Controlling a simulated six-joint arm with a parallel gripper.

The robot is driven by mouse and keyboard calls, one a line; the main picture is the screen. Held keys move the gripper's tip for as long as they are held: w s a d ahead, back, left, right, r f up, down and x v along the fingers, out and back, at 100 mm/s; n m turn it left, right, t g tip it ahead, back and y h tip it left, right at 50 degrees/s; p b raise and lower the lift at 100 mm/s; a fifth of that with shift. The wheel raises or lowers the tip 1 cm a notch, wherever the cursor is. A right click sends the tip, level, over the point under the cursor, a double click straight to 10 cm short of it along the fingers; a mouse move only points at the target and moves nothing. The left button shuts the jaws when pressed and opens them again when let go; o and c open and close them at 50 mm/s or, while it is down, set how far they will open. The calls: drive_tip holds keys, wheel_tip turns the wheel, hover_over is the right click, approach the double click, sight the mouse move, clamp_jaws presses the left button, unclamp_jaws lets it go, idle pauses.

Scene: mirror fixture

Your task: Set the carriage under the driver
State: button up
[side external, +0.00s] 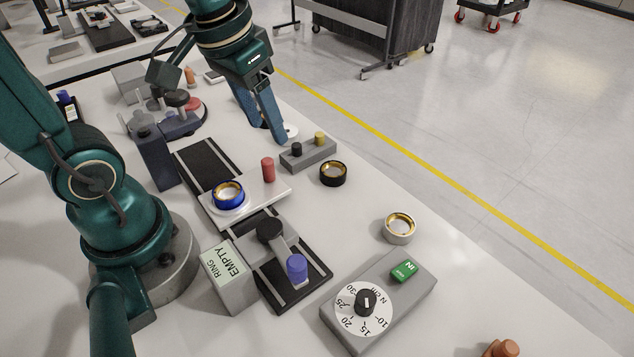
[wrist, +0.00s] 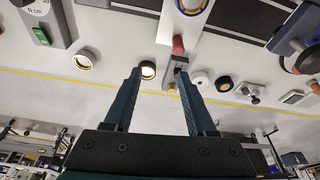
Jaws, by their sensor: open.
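The carriage is a white plate (side external: 258,203) on a dark rail (side external: 207,160). It carries a blue ring with a gold inside (side external: 228,194) and an upright red peg (side external: 268,170). Nearer the camera, a dark stand has a black knob (side external: 270,230) and a blue-violet cylinder (side external: 297,268); I cannot tell for sure that this is the driver. My gripper (side external: 277,138) is open and empty, beyond the carriage and apart from the red peg. In the wrist view its fingers (wrist: 158,76) point toward the bench, with the red peg (wrist: 178,45) ahead near the right fingertip.
A grey block with black and yellow pegs (side external: 307,154) stands close to my fingers. A black ring (side external: 333,173) and a silver ring (side external: 400,228) lie to the right. A dial box (side external: 380,300) and a "RING EMPTY" block (side external: 229,278) stand in front.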

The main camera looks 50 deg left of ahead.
sight(266, 160)
drive_tip(key=a+f+g, duration=0.1)
drive_tip(key=w+a+f+n+g, duration=0.1)
drive_tip(key=f, duration=0.1)
drive_tip(key=a+f, duration=0.1)
drive_tip(key=f, duration=0.1)
drive_tip(key=shift+w+a+f+g, duration=0.15)
drive_tip(key=shift+w+f+g, duration=0.05)
drive_tip(key=shift+w+g, duration=0.2)
drive_tip(key=shift+s+a+f+n, duration=0.2)
drive_tip(key=shift+f+n, duration=0.1)
drive_tip(key=shift+f, duration=2.6)
clamp_jaws()
